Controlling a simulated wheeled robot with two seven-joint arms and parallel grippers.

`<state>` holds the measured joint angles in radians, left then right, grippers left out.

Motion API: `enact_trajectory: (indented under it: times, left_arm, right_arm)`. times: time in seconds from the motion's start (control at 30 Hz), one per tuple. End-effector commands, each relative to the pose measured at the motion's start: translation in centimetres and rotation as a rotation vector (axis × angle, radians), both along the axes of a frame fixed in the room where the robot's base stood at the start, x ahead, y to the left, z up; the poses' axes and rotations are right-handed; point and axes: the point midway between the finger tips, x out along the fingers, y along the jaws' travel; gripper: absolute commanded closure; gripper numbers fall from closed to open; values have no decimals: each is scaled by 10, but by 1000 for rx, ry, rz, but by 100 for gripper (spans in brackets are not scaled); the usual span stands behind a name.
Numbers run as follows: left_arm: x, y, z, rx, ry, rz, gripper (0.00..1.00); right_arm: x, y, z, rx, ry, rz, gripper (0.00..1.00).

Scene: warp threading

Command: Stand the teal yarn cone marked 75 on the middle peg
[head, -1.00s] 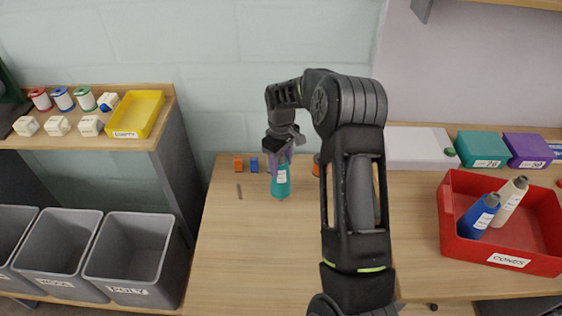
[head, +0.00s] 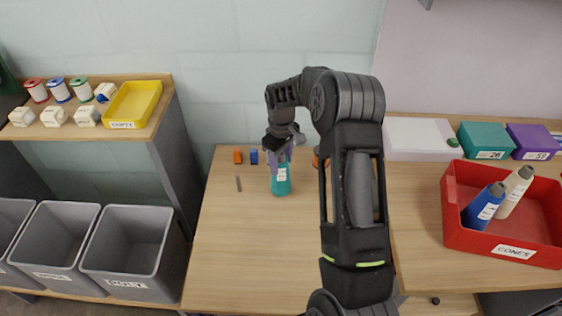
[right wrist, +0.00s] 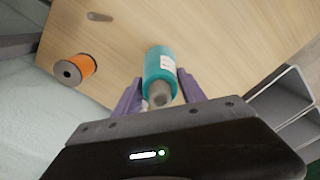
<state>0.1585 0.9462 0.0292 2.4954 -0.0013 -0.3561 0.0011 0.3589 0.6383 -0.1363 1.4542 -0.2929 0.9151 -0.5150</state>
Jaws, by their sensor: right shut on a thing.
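The teal yarn cone (head: 281,182) is upright over the wooden table in the head view, with a white label too small to read. My right gripper (head: 280,157) is shut on its upper part. In the right wrist view, the teal cone (right wrist: 159,66) sits between the purple fingers of the gripper (right wrist: 158,92), its grey tip towards the camera. One grey peg (head: 238,184) stands left of the cone. Another peg (right wrist: 98,17) shows in the wrist view, on the cone's other side. Any peg under the cone is hidden, and I cannot tell whether its base touches the table. My left gripper is out of view.
A red crate (head: 452,235) at right holds a blue and a cream cone. Small orange (head: 238,156) and blue (head: 254,157) items stand behind the left peg. The table front is clear.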

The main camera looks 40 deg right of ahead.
Motion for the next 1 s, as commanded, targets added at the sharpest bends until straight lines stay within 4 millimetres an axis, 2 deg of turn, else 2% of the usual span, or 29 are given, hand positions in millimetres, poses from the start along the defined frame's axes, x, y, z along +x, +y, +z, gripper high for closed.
enact_trajectory:
  times: [0.83,0.87,1.0]
  left_arm:
    - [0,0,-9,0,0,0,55]
    - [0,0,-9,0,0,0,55]
    - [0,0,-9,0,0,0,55]
  right_arm:
    - [0,0,-13,-1,-1,0,81]
    - [0,0,-13,-1,-1,0,52]
    - [0,0,-13,0,-1,0,40]
